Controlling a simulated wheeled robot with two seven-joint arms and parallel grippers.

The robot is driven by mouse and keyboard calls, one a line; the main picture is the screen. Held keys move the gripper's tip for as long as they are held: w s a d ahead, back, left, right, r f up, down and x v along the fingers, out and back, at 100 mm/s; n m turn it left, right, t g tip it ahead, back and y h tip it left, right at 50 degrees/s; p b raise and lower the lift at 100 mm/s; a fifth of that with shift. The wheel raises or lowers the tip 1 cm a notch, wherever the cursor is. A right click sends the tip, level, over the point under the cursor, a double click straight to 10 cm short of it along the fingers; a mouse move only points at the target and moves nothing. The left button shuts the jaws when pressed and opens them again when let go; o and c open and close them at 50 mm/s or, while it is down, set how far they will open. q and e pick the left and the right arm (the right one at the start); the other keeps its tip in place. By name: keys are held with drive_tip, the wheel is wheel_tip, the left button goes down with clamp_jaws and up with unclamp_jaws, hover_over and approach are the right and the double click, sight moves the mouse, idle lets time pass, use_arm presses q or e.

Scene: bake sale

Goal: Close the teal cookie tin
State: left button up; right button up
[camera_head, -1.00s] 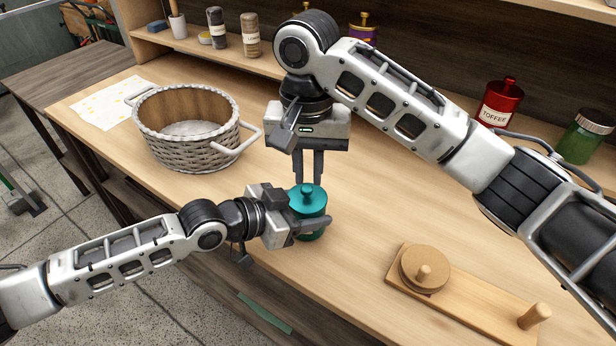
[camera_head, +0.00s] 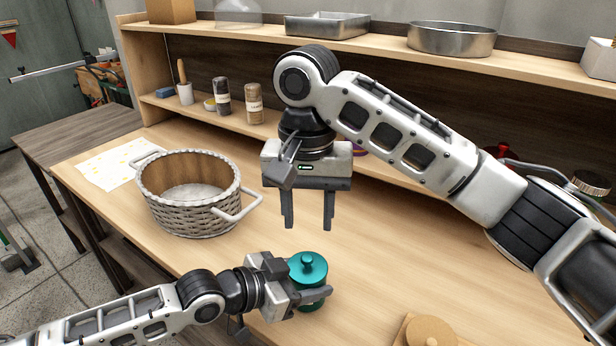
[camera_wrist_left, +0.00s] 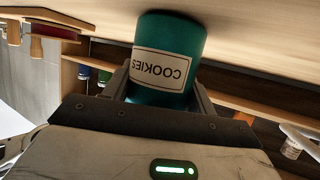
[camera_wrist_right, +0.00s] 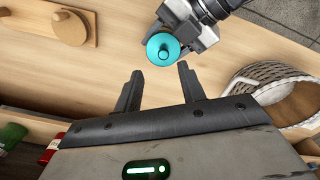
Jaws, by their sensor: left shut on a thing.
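The teal cookie tin (camera_head: 312,286) stands on the wooden counter near its front edge. Its teal lid (camera_head: 307,263) with a round knob sits on top; I cannot tell whether it is fully seated. The tin's COOKIES label shows in the left wrist view (camera_wrist_left: 161,68), where the lid is out of sight. My left gripper (camera_head: 312,297) is shut around the tin's body from the left. My right gripper (camera_head: 308,226) is open and empty, pointing down above the counter behind the tin. The right wrist view shows the lid (camera_wrist_right: 163,49) beyond its open fingers (camera_wrist_right: 157,88).
A white wicker basket (camera_head: 190,214) stands to the left behind the tin. A wooden board with a round disc (camera_head: 430,332) lies at the lower right. Jars (camera_head: 254,104) stand on the low shelf at the back. The counter's middle right is clear.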

wheel_tip(320, 180, up, 8)
idle(0.4)
use_arm(q)
drive_tip(key=o, duration=1.4)
drive_tip(key=shift+o, duration=0.2)
use_arm(e)
drive_tip(key=shift+f, duration=0.1)
use_arm(q)
drive_tip(key=b+v, duration=0.2)
drive_tip(key=v, duration=1.4)
use_arm(e)
drive_tip(key=shift+f, duration=1.15)
use_arm(q)
drive_tip(key=shift+f, duration=0.1)
